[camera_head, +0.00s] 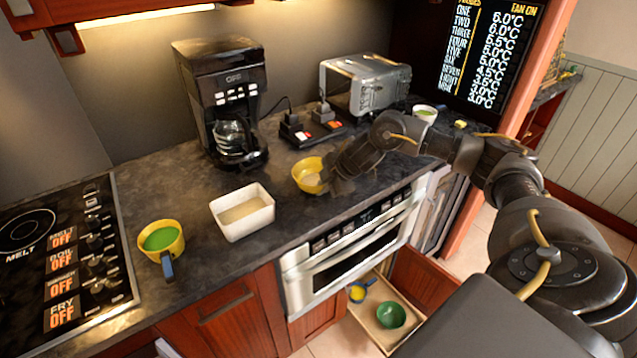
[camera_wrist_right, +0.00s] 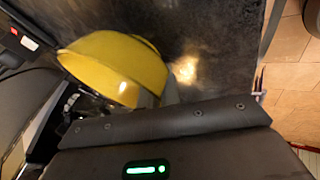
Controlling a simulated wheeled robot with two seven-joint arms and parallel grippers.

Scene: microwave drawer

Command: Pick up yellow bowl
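The yellow bowl (camera_head: 301,181) stands on the dark counter, near its front edge and behind the built-in oven front. My right gripper (camera_head: 328,180) is low at the bowl's right side, at its rim. In the right wrist view the bowl (camera_wrist_right: 120,62) looks tilted and fills the upper left, close against the gripper. The fingers are mostly hidden by the bowl and gripper body, so I cannot tell whether they grip the rim. My left gripper is not in view.
A white rectangular dish (camera_head: 243,212) stands left of the bowl, and a yellow cup (camera_head: 161,241) with green contents further left. A coffee maker (camera_head: 222,95) and toaster (camera_head: 365,85) stand behind. Below, an open drawer (camera_head: 372,327) holds a green bowl (camera_head: 391,315).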

